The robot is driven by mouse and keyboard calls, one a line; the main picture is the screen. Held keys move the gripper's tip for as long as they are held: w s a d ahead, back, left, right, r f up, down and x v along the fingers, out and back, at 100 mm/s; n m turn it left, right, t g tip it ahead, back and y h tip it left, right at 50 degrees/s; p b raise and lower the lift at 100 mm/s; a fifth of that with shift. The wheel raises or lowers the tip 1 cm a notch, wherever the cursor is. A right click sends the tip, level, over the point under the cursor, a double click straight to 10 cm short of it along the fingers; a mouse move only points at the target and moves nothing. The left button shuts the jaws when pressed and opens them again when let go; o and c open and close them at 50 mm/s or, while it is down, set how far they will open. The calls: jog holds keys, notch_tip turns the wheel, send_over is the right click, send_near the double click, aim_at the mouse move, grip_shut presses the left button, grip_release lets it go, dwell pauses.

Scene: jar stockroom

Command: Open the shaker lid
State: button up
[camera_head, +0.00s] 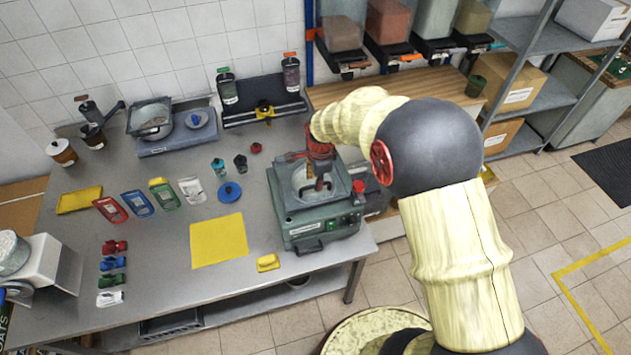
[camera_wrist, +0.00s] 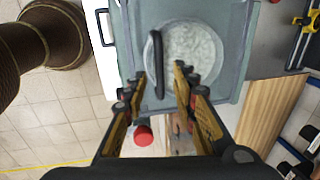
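The shaker (camera_head: 318,228) is a grey-green machine at the right end of the metal table, with a front control panel. In the wrist view its top (camera_wrist: 135,22) lies below my gripper, and the lid (camera_wrist: 195,52) shows a round, pale, speckled window. The lid looks down and flat. A black bar handle (camera_wrist: 155,65) runs along the left part of the window. My gripper (camera_wrist: 160,80) is open, with its fingertips on either side of the handle's near end; I cannot tell whether they touch it. In the head view my gripper (camera_head: 318,186) is over the shaker's top, partly hidden.
A red button (camera_head: 358,186) stands on the shaker's right side. A yellow mat (camera_head: 218,240) and a yellow block (camera_head: 268,263) lie to its left. A wooden counter (camera_head: 420,88) with bins above stands behind. Floor is open at the right.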

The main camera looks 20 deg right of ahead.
jog(key=shift+w+f, duration=0.25)
jog(key=shift+f, duration=0.8)
jog(key=shift+c, duration=1.2)
grip_shut()
